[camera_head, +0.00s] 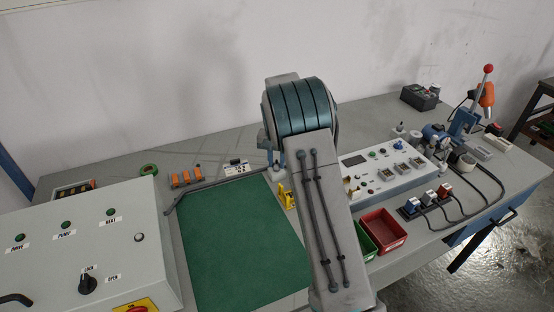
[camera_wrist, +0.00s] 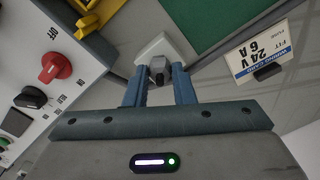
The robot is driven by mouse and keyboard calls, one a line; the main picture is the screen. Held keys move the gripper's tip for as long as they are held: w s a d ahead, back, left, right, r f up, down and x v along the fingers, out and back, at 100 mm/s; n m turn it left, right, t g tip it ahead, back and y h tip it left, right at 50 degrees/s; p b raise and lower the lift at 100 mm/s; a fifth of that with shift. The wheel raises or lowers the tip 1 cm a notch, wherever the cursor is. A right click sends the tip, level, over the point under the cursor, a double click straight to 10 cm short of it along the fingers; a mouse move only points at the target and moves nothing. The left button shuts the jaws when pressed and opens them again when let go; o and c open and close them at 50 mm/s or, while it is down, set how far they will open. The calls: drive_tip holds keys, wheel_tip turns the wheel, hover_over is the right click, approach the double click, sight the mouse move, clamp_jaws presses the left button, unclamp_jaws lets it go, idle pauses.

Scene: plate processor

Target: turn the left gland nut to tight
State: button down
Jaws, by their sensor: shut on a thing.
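In the wrist view, a dark grey gland nut (camera_wrist: 158,66) sits at the front of a pale fitting block (camera_wrist: 163,46). My gripper (camera_wrist: 159,78) has its two blue fingers on either side of the nut and is shut on it. Only part of the nut shows between the fingers. I cannot read its tightness from any mark. No second gland nut can be made out, so I cannot tell from the picture which one this is. In the head view my own arm hides the nut and most of the gripper.
A white control panel (camera_wrist: 50,110) with a red knob (camera_wrist: 55,68) stands close left of my gripper. A wiring card (camera_wrist: 262,52) and green mat (camera_wrist: 218,18) lie to the right. A yellow part (camera_head: 287,196), red bin (camera_head: 383,231) and green bin (camera_head: 366,242) are near my arm.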

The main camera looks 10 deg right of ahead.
drive_tip(key=m, duration=0.4)
drive_tip(key=shift+m+p, duration=0.65)
drive_tip(key=shift+m, duration=1.65)
drive_tip(key=c, duration=1.2)
unclamp_jaws()
drive_tip(key=shift+r, duration=0.1)
wheel_tip(320, 180, up, 14)
drive_tip(key=shift+b, duration=0.3)
